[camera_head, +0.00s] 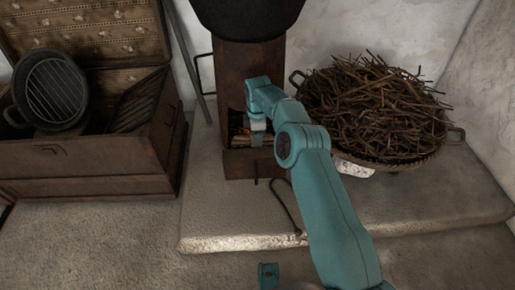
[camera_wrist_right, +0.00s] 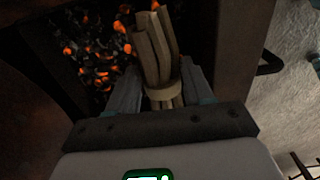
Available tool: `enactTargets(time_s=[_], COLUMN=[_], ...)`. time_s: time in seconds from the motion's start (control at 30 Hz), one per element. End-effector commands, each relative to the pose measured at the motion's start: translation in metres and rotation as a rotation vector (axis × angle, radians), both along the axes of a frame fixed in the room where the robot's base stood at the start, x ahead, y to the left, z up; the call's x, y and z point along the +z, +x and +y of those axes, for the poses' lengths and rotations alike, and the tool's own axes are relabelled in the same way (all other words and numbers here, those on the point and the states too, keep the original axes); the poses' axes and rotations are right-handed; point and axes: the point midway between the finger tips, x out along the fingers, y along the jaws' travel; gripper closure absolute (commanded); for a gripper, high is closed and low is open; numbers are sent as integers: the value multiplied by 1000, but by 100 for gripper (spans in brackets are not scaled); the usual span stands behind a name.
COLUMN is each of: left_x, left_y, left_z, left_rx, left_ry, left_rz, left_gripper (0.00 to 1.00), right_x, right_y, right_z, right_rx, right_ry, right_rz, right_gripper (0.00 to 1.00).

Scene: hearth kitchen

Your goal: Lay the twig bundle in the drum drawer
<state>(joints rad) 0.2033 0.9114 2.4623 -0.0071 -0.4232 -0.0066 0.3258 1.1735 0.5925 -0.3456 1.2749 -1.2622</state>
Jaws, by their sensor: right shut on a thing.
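The twig bundle (camera_wrist_right: 160,55), pale sticks bound by a band, stands between the fingers of my right gripper (camera_wrist_right: 160,95) in the right wrist view. The gripper is shut on it near the band. In the head view this gripper (camera_head: 257,138) is at the front opening of the brown stove-like stand. The drum drawer (camera_head: 250,165) shows as a brown box front low on that stand. Glowing embers (camera_wrist_right: 100,45) lie beside and beyond the bundle in the wrist view. My forearm hides part of the opening.
A large basket of loose twigs (camera_head: 375,115) stands right of the stand on the stone hearth (camera_head: 420,205). An open wooden chest (camera_head: 90,165) with a round grill pan (camera_head: 52,90) is at left. A dark poker (camera_head: 287,208) lies in front. A black pot (camera_head: 247,15) sits above.

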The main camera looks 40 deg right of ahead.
Motion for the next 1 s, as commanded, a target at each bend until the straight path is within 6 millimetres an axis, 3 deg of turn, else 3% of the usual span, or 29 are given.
enactTargets(time_s=[0.1, 0.23, 0.6, 0.63, 0.67, 1.0], left_x=[-14, -23, -21, -21, -21, -20], left_y=[7, 14, 16, 16, 16, 16], left_z=[1, 3, 3, 3, 3, 3], left_rx=[3, 7, 7, 7, 7, 7], left_ry=[4, 9, 11, 11, 11, 10], left_rz=[-23, -48, -54, -54, -54, -53], left_gripper=[24, 24, 24, 24, 24, 24], right_x=[-27, -49, -53, -52, -52, -47], right_y=[-1, -1, -1, 0, 0, 0], right_z=[0, 0, 0, 0, 0, 0], right_rx=[0, 0, 0, 0, 0, 0], right_ry=[1, 1, 1, 1, 1, 1], right_rz=[4, 3, 2, 2, 2, 1], right_gripper=[85, 85, 85, 43, 39, 39])
